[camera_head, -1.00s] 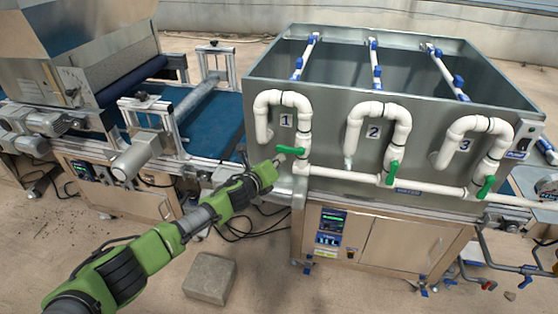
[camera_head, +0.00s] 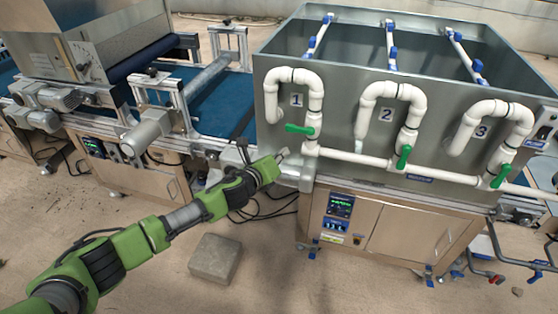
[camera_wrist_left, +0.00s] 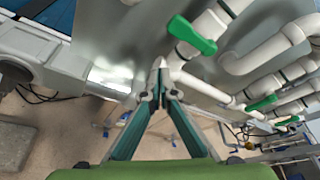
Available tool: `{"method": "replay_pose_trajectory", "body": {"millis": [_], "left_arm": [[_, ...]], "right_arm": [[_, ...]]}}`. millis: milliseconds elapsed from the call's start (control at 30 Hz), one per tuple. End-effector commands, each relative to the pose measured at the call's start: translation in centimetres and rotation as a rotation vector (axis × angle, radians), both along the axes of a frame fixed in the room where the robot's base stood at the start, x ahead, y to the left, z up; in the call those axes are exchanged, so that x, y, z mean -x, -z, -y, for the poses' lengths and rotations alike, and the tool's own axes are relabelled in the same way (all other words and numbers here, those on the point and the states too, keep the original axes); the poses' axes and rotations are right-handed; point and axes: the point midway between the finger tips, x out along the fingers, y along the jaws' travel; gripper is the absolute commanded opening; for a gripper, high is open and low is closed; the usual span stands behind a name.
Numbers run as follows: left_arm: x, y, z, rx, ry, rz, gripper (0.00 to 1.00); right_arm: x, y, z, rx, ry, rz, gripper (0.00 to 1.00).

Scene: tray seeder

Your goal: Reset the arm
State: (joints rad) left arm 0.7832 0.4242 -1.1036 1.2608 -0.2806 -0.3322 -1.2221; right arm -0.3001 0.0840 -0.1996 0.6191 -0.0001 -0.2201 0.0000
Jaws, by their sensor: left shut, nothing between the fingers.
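My left arm reaches in from the lower left in the head view. Its gripper (camera_head: 282,156) is near the tank's lower left corner, just left of and below the green valve handle (camera_head: 299,129) of pipe 1. In the left wrist view my left gripper (camera_wrist_left: 158,92) has its fingertips together with nothing between them. The green handle of the nearest valve (camera_wrist_left: 192,36) shows above and to the right of the tips, apart from them. My right gripper is not in either view.
A grey tank (camera_head: 345,135) with white pipes and green valves numbered 1 to 3 stands right of the gripper. A blue conveyor (camera_head: 215,100) is behind to the left. A stone block (camera_head: 214,258) lies on the floor, with open floor around it.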

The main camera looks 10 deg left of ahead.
Motion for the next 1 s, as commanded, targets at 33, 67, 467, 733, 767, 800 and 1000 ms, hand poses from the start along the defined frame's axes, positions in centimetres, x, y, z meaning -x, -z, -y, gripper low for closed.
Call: {"method": "replay_pose_trajectory", "body": {"millis": [33, 67, 467, 733, 767, 800, 1000], "left_arm": [[0.8, -0.1, -0.1, 0.000, 0.002, -0.001, 0.00], [1.2, -0.3, -0.2, 0.000, 0.002, -0.001, 0.00], [4.6, -1.4, -0.8, 0.000, 0.002, -0.002, 0.00], [4.8, 1.2, -1.5, 0.066, -0.043, -0.065, 0.00], [4.9, 2.5, -1.9, 0.096, -0.065, -0.094, 0.00], [5.1, 4.5, -2.5, 0.151, -0.102, -0.141, 0.00], [8.6, 18.0, -7.0, 0.494, -0.383, -0.435, 0.00]], "right_arm": [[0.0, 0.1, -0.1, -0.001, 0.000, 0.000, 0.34], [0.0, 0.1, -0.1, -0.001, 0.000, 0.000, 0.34], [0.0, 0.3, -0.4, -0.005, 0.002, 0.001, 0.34], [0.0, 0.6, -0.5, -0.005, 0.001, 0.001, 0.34], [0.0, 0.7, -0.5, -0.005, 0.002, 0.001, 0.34], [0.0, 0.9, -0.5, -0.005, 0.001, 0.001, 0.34], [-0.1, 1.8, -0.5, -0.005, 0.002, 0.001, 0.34]]}}
